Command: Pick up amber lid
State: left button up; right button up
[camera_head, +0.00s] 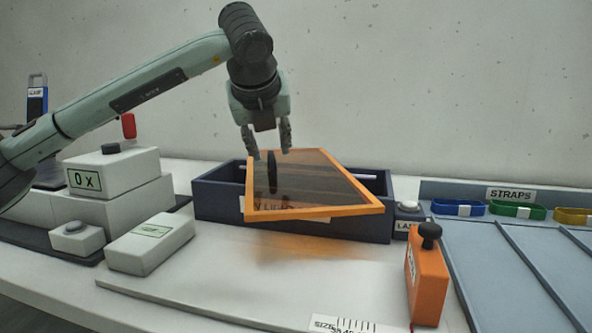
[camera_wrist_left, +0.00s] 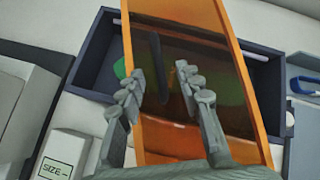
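The amber lid (camera_head: 350,208) is a translucent brown panel in an orange frame. It lies askew across the dark blue box (camera_head: 210,200), its near edge overhanging the front. My right gripper is not in view.
White blocks (camera_head: 150,243) and a grey-white stepped unit stand at left. An orange block with a black knob (camera_head: 427,285) stands front right. A blue-grey strap tray (camera_head: 490,260) holds coloured straps at right. A green object (camera_wrist_left: 119,68) shows in the box.

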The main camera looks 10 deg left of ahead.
aim_at(271, 156)
pick_arm(q)
jog(key=x, duration=0.4)
jog(key=shift+a, duration=0.1)
jog(key=shift+r, duration=0.1)
grip_shut()
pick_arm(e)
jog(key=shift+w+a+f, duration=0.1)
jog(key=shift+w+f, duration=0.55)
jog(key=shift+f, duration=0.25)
pick_arm(q)
jog(key=shift+w, duration=0.1)
